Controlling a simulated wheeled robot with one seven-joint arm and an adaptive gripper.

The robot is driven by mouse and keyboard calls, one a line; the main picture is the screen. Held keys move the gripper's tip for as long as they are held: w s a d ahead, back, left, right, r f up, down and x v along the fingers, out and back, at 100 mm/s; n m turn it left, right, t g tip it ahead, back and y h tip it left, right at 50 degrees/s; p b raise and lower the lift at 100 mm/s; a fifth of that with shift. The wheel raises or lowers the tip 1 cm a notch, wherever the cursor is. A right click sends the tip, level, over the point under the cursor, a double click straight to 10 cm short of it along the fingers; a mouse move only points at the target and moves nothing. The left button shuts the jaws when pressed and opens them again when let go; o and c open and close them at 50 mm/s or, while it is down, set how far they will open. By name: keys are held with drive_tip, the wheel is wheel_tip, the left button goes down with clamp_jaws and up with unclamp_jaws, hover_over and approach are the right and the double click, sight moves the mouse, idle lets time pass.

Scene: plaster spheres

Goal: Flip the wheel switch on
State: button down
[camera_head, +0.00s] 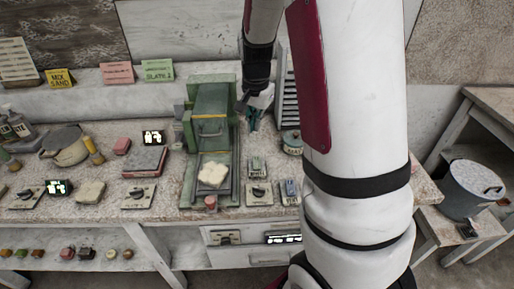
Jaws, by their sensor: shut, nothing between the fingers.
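Several pale switch plates with dark knobs lie along the bench front: one right of the green machine (258,191), one left of it (138,196) and one at the far left (27,197). Their lettering is too small to read, so I cannot tell which is the wheel switch or how its knob is set. My gripper (253,122) is shut and empty, pointing down beside the green machine's right side. It is behind the plate to the right of the machine and apart from it.
The green machine (211,101) holds a pale block (213,174) on its front bed. A lidded jar (292,142) stands right of my gripper. My arm hides the bench's right part.

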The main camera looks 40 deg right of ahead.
sight(256, 158)
drive_tip(key=m, duration=0.5)
drive_tip(key=m+p, duration=0.1)
drive_tip(key=m, duration=0.5)
drive_tip(key=shift+s+d+r+m, duration=0.1)
drive_tip(key=shift+d+r+m, duration=0.1)
drive_tip(key=shift+m, duration=0.1)
drive_tip(key=shift+f, duration=0.1)
drive_tip(key=f, duration=0.4)
drive_tip(key=w+d+f, duration=0.1)
drive_tip(key=f, duration=0.4)
drive_tip(key=w+f, duration=0.1)
drive_tip(key=f, duration=0.3)
drive_tip(key=shift+d+f, duration=0.15)
drive_tip(key=shift+f, duration=0.2)
